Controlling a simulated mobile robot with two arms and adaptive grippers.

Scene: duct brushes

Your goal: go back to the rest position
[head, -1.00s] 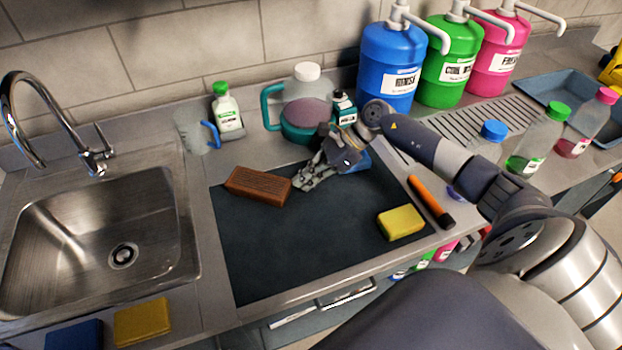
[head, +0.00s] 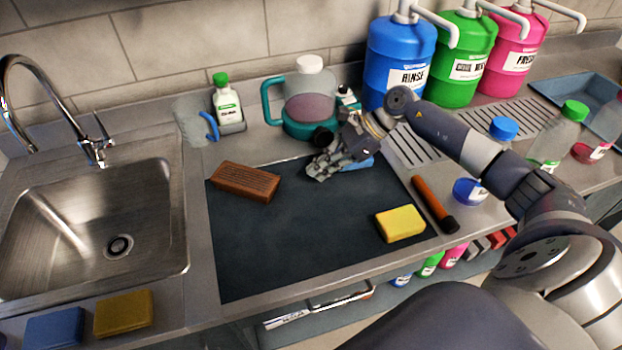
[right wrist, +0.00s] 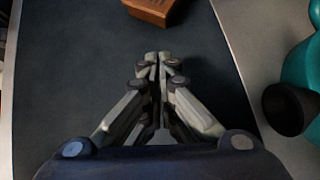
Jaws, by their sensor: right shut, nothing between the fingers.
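My right gripper (head: 318,170) is over the back part of the dark mat (head: 290,240) in the head view. In the right wrist view its fingers (right wrist: 158,60) are together with nothing between them. A brown brush block (head: 246,181) lies at the mat's back left, apart from the fingertips. Its edge also shows at the top of the right wrist view (right wrist: 150,8). My left gripper is in neither view.
A teal-handled jug (head: 308,105) stands just behind the gripper. A yellow sponge (head: 400,223) and an orange-handled tool (head: 432,203) lie at the mat's right. Blue, green and pink dispensers line the back right. A steel sink (head: 90,230) is at left.

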